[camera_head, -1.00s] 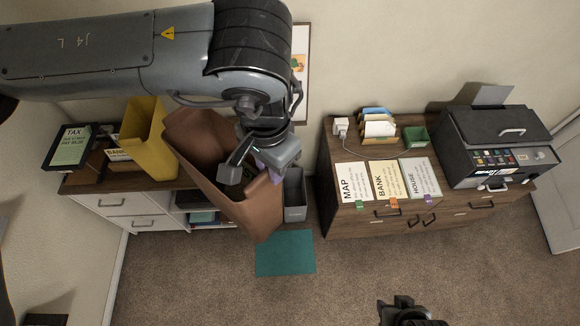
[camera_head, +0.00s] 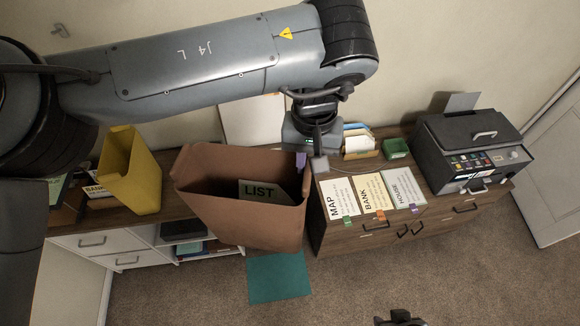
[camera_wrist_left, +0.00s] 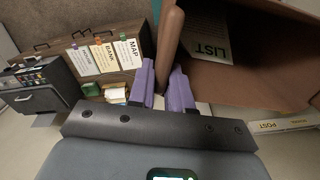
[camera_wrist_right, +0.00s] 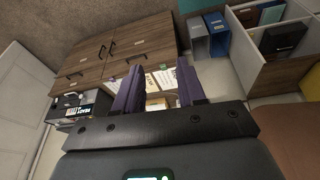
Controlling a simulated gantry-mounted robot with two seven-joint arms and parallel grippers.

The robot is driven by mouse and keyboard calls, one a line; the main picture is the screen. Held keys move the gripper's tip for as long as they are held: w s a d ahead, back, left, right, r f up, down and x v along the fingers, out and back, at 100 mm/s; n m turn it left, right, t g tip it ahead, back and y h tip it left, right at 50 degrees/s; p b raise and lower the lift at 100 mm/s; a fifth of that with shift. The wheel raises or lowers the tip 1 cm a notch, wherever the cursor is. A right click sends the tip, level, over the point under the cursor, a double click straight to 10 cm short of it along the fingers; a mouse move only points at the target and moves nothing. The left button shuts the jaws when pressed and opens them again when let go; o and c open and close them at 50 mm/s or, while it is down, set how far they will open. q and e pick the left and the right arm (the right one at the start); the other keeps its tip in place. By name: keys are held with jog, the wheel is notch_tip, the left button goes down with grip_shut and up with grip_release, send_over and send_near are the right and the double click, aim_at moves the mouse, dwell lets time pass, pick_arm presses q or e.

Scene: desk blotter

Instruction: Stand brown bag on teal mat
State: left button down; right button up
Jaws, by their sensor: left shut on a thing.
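The brown bag (camera_head: 235,223) hangs open-topped in the head view, with a LIST sheet (camera_head: 265,192) inside. My left gripper (camera_head: 303,160) is shut on the bag's right rim; in the left wrist view its purple fingers (camera_wrist_left: 166,88) pinch the brown wall (camera_wrist_left: 172,35). The teal mat (camera_head: 278,279) lies flat on the carpet, just below the bag in the picture; the bag hides its upper edge. The bag seems raised off the floor, its underside hidden. My right gripper (camera_head: 400,318) is at the bottom edge; its fingers (camera_wrist_right: 158,88) are apart and empty in the right wrist view.
A yellow bag (camera_head: 130,172) stands on the left cabinet. The right cabinet (camera_head: 385,232) carries MAP, BANK and HOUSE sheets, a green box (camera_head: 396,149) and a printer (camera_head: 475,145). The carpet (camera_head: 200,300) around the mat is clear.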

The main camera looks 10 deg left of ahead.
pick_arm(q)
jog(key=shift+w+d, duration=0.25)
jog(key=shift+d, duration=0.1)
pick_arm(e)
jog(key=m+t, duration=0.5)
jog(key=t, duration=0.5)
send_near(170, 174)
jog(key=r+x, duration=0.1)
jog(key=x, duration=0.5)
jog(key=shift+w+f+n+h, duration=0.15)
jog(key=shift+w+f+n, duration=0.2)
jog(key=shift+w, duration=0.2)
jog(key=shift+w+f+n+h, duration=0.15)
jog(key=shift+w+f+n, duration=0.2)
jog(key=shift+w, duration=0.15)
jog(key=shift+w+f+n, duration=0.45)
jog(key=shift+w+n, duration=0.15)
jog(key=shift+w, duration=0.05)
jog(key=shift+x, duration=2.35)
